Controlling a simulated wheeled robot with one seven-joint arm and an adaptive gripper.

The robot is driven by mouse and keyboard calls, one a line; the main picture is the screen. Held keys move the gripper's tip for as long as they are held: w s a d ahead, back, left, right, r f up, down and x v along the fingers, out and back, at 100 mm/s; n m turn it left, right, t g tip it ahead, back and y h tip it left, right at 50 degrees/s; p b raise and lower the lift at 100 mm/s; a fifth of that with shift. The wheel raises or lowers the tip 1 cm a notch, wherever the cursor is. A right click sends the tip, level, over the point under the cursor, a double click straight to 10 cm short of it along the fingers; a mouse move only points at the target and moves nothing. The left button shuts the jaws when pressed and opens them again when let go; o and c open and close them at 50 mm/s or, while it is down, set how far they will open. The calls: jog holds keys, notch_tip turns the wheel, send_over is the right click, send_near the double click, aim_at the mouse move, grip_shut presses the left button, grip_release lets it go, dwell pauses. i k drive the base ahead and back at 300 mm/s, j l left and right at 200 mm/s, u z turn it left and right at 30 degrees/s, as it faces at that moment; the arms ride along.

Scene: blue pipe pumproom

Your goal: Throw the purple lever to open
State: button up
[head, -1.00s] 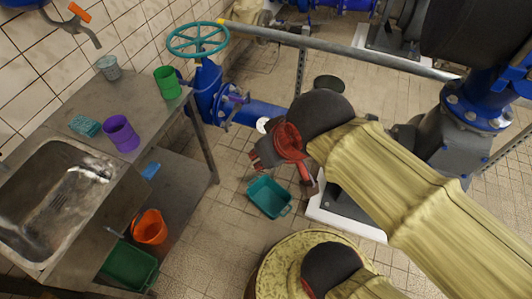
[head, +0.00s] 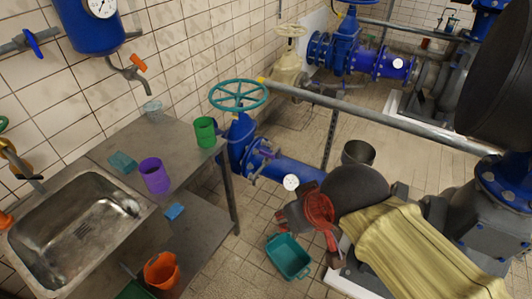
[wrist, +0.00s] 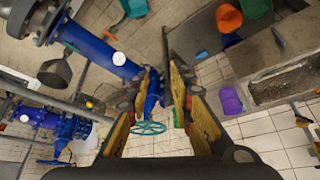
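The purple lever (head: 266,154) is a small handle on the blue pipe fitting just right of the teal handwheel valve in the head view. My gripper (head: 305,236) is to the right of and nearer than the lever, over the floor beside the blue pipe, apart from the lever. In the wrist view my gripper (wrist: 160,78) has its two fingers spread with nothing between them. The blue pipe (wrist: 105,52) and teal handwheel (wrist: 148,128) show there. I cannot make out the lever in the wrist view; a finger may hide it.
A metal sink table (head: 190,165) stands left, with a green cup (head: 205,132) and a purple cup (head: 154,175) on it. A grey rail (head: 390,118) runs above the pipe. A teal tub (head: 288,256) lies on the floor below my gripper.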

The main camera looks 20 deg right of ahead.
aim_at(267, 155)
jog(key=i+j+u, duration=0.1)
jog(key=i, duration=0.3)
jog(key=i+j+u, duration=0.15)
jog(key=i, duration=0.25)
jog(key=i+j+u, duration=0.1)
jog(key=i, duration=0.35)
jog(key=j, duration=0.1)
